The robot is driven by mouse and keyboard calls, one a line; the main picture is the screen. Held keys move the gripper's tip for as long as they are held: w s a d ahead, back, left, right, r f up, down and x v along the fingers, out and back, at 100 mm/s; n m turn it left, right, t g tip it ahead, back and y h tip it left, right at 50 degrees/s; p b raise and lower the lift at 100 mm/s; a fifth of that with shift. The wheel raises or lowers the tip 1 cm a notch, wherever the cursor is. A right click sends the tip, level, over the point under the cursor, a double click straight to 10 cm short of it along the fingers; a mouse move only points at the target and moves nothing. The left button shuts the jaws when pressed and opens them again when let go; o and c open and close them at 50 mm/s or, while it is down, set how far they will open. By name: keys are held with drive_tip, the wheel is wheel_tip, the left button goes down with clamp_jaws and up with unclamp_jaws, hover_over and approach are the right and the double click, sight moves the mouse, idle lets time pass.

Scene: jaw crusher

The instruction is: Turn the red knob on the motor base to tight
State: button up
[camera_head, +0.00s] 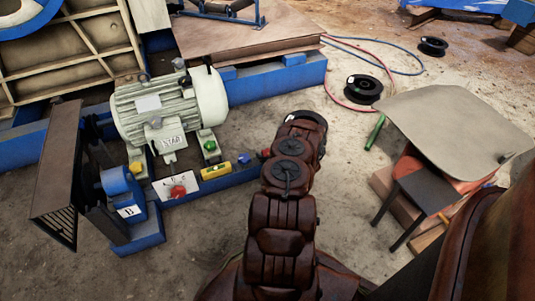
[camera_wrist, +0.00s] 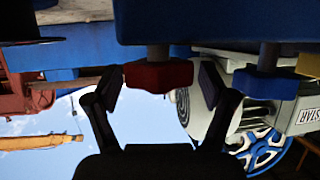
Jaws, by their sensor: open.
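The red knob (camera_wrist: 158,75) hangs on a grey shaft from a blue beam (camera_wrist: 210,22) in the wrist view. My gripper (camera_wrist: 160,82) is open, with one dark finger on each side of the knob and a gap showing on both sides. A blue knob (camera_wrist: 264,85) is to the right, outside the fingers. In the head view, a small part of the red knob (camera_head: 265,153) shows at the right end of the blue motor base (camera_head: 225,180), beside the blue knob (camera_head: 244,158). My arm hides the gripper there.
The pale motor (camera_head: 150,108) stands on the base, with a yellow block (camera_head: 216,171) and a red switch (camera_head: 178,191) on a white plate in front. A green button (camera_head: 210,146) is near. A table (camera_head: 445,125) and cable reels (camera_head: 363,88) stand to the right.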

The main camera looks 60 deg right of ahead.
drive_tip(key=shift+c, duration=0.2)
drive_tip(key=c, duration=1.1)
drive_tip(key=shift+w+a+r+m+g+h+p, duration=0.15)
drive_tip(key=shift+m+g+h+p, duration=0.15)
drive_tip(key=shift+m+p, duration=0.15)
drive_tip(key=shift+m+h, duration=0.25)
drive_tip(key=shift+h, duration=0.05)
drive_tip(key=shift+m+g+h+p, duration=0.55)
drive_tip(key=shift+m+g+h, duration=0.25)
drive_tip(key=m+g+h, duration=0.1)
drive_tip(key=m+g+h+b, duration=0.1)
drive_tip(key=shift+f+m, duration=0.25)
drive_tip(key=shift+m, duration=0.05)
drive_tip(key=shift+r+m+g+h+b, duration=0.1)
drive_tip(key=shift+m+g+h+b, duration=0.55)
drive_tip(key=shift+m+g, duration=0.25)
